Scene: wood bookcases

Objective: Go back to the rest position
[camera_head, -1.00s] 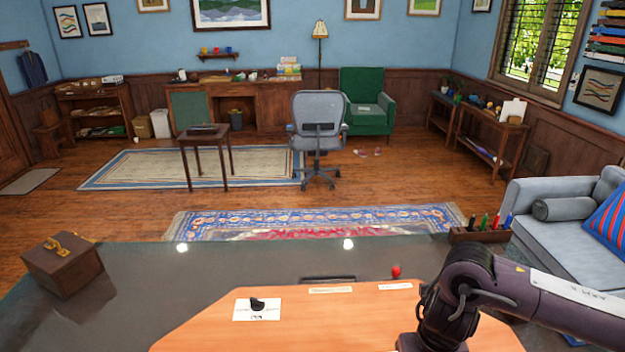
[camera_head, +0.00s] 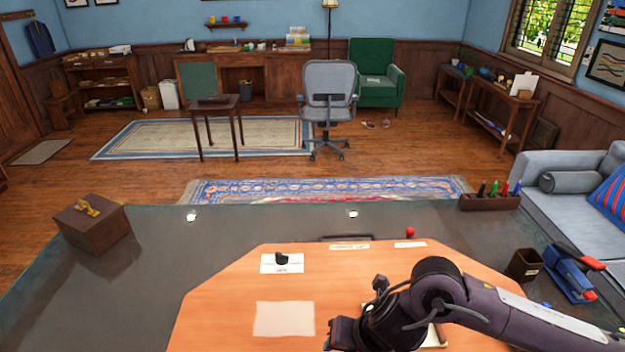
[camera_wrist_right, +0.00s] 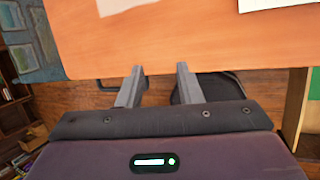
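My right arm (camera_head: 480,303) comes in from the lower right in the head view and bends over the orange-topped desk (camera_head: 230,280). In the right wrist view my right gripper (camera_wrist_right: 162,85) has its two fingers apart with nothing between them. The fingertips are by the edge of the orange desk top (camera_wrist_right: 200,45), and the wood floor shows beyond that edge. In the head view the right fingers cannot be made out. My left gripper is in neither view.
On the desk are a brown box (camera_head: 95,225), a white card with a black object (camera_head: 282,260), a paper sheet (camera_head: 284,319), a pen tray (camera_head: 490,202), a dark cup (camera_head: 524,265) and a blue-red stapler-like tool (camera_head: 572,272). A grey chair (camera_head: 329,90) stands on the floor behind.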

